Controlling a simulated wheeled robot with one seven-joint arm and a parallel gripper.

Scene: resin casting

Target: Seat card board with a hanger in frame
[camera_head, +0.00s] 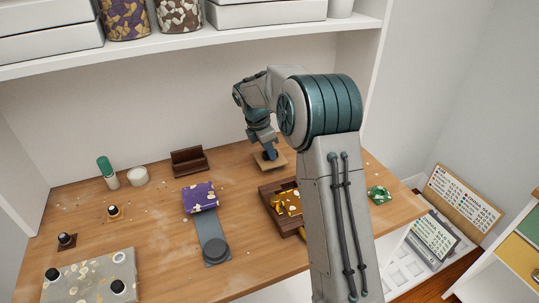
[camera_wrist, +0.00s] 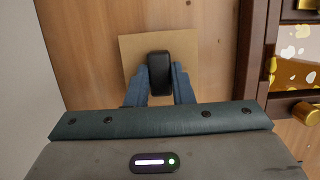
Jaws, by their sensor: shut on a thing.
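The card board (camera_head: 277,165) is a flat tan square with a black hanger block on it. My gripper (camera_head: 270,154) is shut on this hanger, pointing down. In the wrist view, the blue fingers (camera_wrist: 160,88) close on both sides of the black hanger (camera_wrist: 174,72), with the tan board (camera_wrist: 138,45) beneath. I cannot tell whether the board touches the table. The dark brown wooden frame (camera_head: 266,200) lies to the right of and nearer than the board, partly hidden by my arm. A white and gold-patterned piece shows inside it. The frame's edge (camera_wrist: 245,50) is at the wrist view's right.
The wooden table (camera_head: 155,225) also bears a brown slotted stand (camera_head: 190,161), a purple patterned block (camera_head: 200,197) on a grey strip (camera_head: 211,235), a speckled slab (camera_head: 85,281), a green-capped bottle (camera_head: 107,172) and a green piece (camera_head: 379,195). A white shelf (camera_head: 190,40) hangs behind.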

